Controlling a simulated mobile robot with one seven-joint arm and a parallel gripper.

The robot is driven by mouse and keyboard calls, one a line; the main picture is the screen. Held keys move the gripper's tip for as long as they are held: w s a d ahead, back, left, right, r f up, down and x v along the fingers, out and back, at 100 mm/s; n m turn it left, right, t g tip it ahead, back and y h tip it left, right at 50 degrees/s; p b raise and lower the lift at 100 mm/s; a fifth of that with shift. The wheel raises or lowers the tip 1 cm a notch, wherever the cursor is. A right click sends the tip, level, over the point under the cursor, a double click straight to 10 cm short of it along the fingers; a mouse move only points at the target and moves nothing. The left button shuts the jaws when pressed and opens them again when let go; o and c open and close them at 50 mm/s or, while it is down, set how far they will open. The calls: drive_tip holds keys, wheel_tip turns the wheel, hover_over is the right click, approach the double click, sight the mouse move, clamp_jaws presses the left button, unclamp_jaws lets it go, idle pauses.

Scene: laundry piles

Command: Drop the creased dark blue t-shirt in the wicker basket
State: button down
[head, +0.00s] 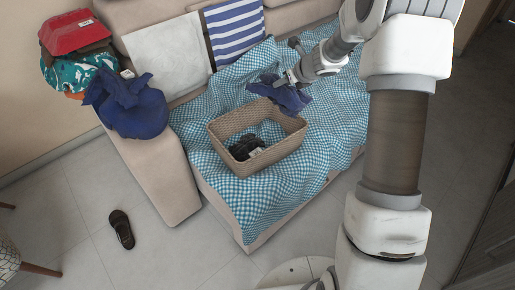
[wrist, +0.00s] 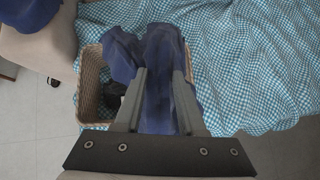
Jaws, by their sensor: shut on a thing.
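The creased dark blue t-shirt (head: 284,94) hangs in my gripper (head: 287,80) at the back right rim of the wicker basket (head: 216,143). In the wrist view the t-shirt (wrist: 150,60) is bunched between the two fingers of my gripper (wrist: 160,75), and it covers much of the basket (wrist: 90,75). My gripper is shut on the cloth. Part of the t-shirt appears over the basket's opening; whether it touches the rim I cannot tell. A dark crumpled item (head: 245,147) with a light tag lies inside the basket.
The basket stands on a sofa under a blue checked cloth (head: 200,115). A striped towel (head: 235,28) hangs on the backrest. A dark slipper (head: 122,228) lies on the floor.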

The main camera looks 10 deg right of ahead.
drive_tip(key=shift+n+y, duration=0.3)
drive_tip(key=shift+n, duration=0.1)
drive_tip(key=w+f, duration=0.1)
drive_tip(key=f, duration=0.1)
drive_tip(key=w+f, duration=0.2)
drive_tip(key=f, duration=0.1)
drive_tip(key=w+f+b, duration=0.1)
drive_tip(key=w+f, duration=0.1)
drive_tip(key=f, duration=0.1)
drive_tip(key=shift+w+d+f, duration=0.2)
wheel_tip(320, 180, down, 17)
drive_tip(key=w+b, duration=0.2)
drive_tip(key=b, duration=0.3)
drive_tip(key=shift+n, duration=0.3)
drive_tip(key=shift+f+b, duration=0.3)
drive_tip(key=shift+b, duration=0.1)
drive_tip(key=shift+f+b, duration=0.3)
drive_tip(key=shift+b, duration=0.15)
drive_tip(key=c, duration=0.5)
unclamp_jaws()
drive_tip(key=shift+s, duration=0.1)
